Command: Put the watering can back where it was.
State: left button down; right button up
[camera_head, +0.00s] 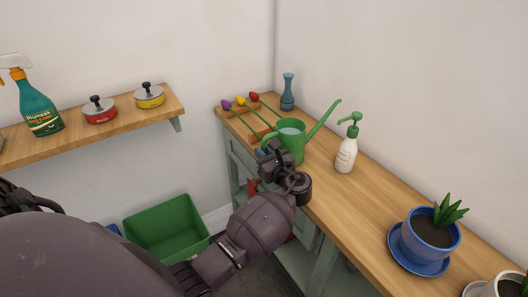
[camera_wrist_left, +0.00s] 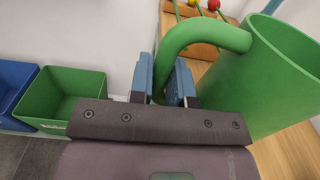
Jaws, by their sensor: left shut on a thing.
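The green watering can (camera_head: 291,147) is upright at the wooden counter, with its spout pointing up and to the right. My left gripper (camera_head: 265,148) is at its handle, on the side facing me. In the left wrist view the fingers (camera_wrist_left: 168,84) are shut on the curved green handle (camera_wrist_left: 200,36), and the can's body (camera_wrist_left: 262,82) fills the right side. I cannot tell whether the can's base touches the counter. My right gripper is not in view.
On the counter (camera_head: 344,205), a white soap bottle (camera_head: 346,155) stands right of the can. A blue vase (camera_head: 287,92) and tulips on wooden blocks (camera_head: 241,110) are behind it. A blue potted plant (camera_head: 432,232) is nearer. A green bin (camera_head: 167,231) is on the floor.

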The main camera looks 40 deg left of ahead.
pick_arm(q)
jog(key=c, duration=1.5)
grip_release()
jog(key=shift+f, duration=0.1)
jog(key=o, duration=0.4)
jog(key=v, duration=1.2)
jog(key=s+a+f+n+t+h, duration=0.2)
jog(key=s+a+f+n+h, duration=0.1)
jog(key=s+f+n+h, duration=0.85)
jog(key=s+n, duration=0.2)
jog(key=s, duration=0.1)
jog(key=s+f+n+t+h, duration=0.1)
jog(key=s+f+n+h, duration=0.1)
jog(key=s+f+n, duration=0.1)
jog(key=s+d+f+n+t+h, duration=0.1)
jog(key=s+f+n+h, duration=0.1)
jog(key=s+n, duration=0.3)
jog(key=shift+s+f+h, duration=0.25)
jog(key=shift+s+h, duration=0.2)
jog(key=shift+s, duration=0.45)
